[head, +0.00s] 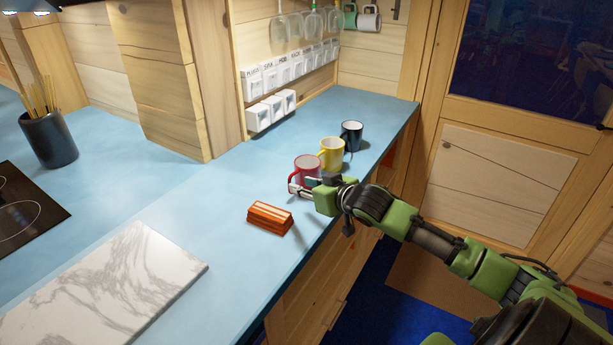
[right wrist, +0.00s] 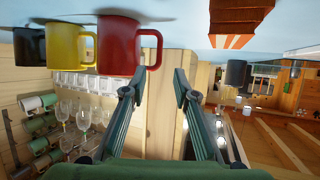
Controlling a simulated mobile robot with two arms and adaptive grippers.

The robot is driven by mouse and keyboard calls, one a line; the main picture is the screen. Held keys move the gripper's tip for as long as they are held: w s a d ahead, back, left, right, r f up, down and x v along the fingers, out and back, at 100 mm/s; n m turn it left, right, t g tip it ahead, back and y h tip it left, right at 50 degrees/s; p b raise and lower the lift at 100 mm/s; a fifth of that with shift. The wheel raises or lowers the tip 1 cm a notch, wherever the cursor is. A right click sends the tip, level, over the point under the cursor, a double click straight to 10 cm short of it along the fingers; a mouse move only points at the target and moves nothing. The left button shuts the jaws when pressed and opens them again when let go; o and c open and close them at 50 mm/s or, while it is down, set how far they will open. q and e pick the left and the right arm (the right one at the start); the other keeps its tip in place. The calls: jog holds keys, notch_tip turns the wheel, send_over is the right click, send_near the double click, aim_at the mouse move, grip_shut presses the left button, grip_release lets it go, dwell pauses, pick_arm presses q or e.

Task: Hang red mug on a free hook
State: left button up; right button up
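The red mug (head: 307,168) stands upright on the blue counter, nearest in a row of mugs. It shows upside down in the right wrist view (right wrist: 117,45), its handle toward my gripper. My right gripper (head: 301,187) is open beside the mug on its near side. In the right wrist view its two fingertips (right wrist: 160,78) are apart, with the handle just ahead of the gap; I see no grip. Green and white mugs (head: 369,19) hang at the back wall; the hooks themselves are too small to make out. My left gripper is not in view.
A yellow mug (head: 332,153) and a dark mug (head: 352,136) stand behind the red one. An orange block-like object (head: 269,218) lies in front. The counter left of the mugs is clear.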

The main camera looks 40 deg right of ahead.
aim_at(290, 182)
jog(key=shift+f+p+x, duration=0.15)
jog(key=shift+p+x, duration=0.2)
jog(key=shift+x, duration=1.25)
jog(key=shift+f+p+x, duration=0.1)
jog(key=shift+p+x, duration=0.25)
jog(key=shift+x, duration=1.25)
jog(key=shift+s+d, duration=0.1)
jog(key=shift+s, duration=0.05)
jog(key=shift+c, duration=0.4)
jog(key=shift+r, duration=0.1)
grip_shut()
